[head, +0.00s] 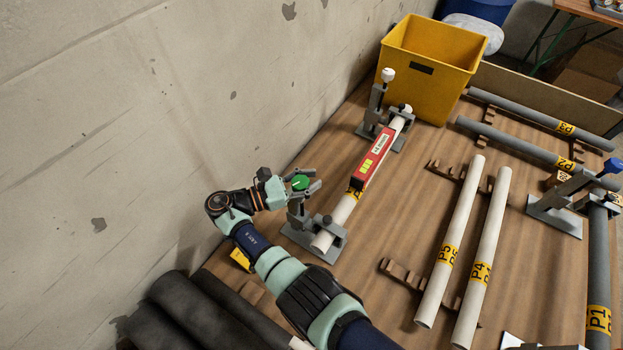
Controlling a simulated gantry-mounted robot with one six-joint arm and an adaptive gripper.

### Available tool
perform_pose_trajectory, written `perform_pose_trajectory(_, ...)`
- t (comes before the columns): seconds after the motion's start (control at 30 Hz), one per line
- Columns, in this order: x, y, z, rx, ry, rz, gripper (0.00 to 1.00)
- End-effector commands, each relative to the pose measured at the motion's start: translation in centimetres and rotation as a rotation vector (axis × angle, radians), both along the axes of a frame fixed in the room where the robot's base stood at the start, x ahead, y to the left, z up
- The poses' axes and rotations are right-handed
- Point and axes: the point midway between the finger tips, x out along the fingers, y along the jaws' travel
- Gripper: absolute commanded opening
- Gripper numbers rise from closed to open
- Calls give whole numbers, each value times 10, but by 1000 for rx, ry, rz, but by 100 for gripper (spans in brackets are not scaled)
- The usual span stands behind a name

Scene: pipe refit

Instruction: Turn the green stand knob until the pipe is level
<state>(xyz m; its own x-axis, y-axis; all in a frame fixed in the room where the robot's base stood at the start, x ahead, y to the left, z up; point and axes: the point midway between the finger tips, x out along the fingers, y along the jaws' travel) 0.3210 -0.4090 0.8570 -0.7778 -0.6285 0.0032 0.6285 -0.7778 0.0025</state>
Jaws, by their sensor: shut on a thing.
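The green knob (300,182) sits on top of the near grey stand (318,236). My gripper (302,181) is at the knob from the left, with its fingers shut around it. A white pipe (341,213) rests across the near stand and the far grey stand (372,128), which carries a white knob (388,74). A red spirit level (374,158) with yellow marks lies along the top of the pipe. Its bubble is too small to read, so I cannot tell whether the pipe is level.
A yellow bin (430,65) stands behind the far stand. White pipes P5 (450,240) and P4 (484,255) lie to the right, with grey pipes (540,110) beyond. A bare wall (150,130) runs close along the left. Dark pipes (190,310) lie at the lower left.

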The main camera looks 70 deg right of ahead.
Motion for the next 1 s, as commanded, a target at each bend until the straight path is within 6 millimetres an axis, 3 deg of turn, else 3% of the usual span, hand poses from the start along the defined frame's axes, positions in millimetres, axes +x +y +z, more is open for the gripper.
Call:
perform_pose_trajectory(0.17,1,1,-2,4,0,4,6)
perform_pose_trajectory(0.2,1,1,-2,4,0,4,44)
perform_pose_trajectory(0.3,1,1,-2,4,0,4,59)
perform_pose_trajectory(0.67,0,0,4,1,-2,3,59)
perform_pose_trajectory(1.0,0,0,74,0,-4,3,59)
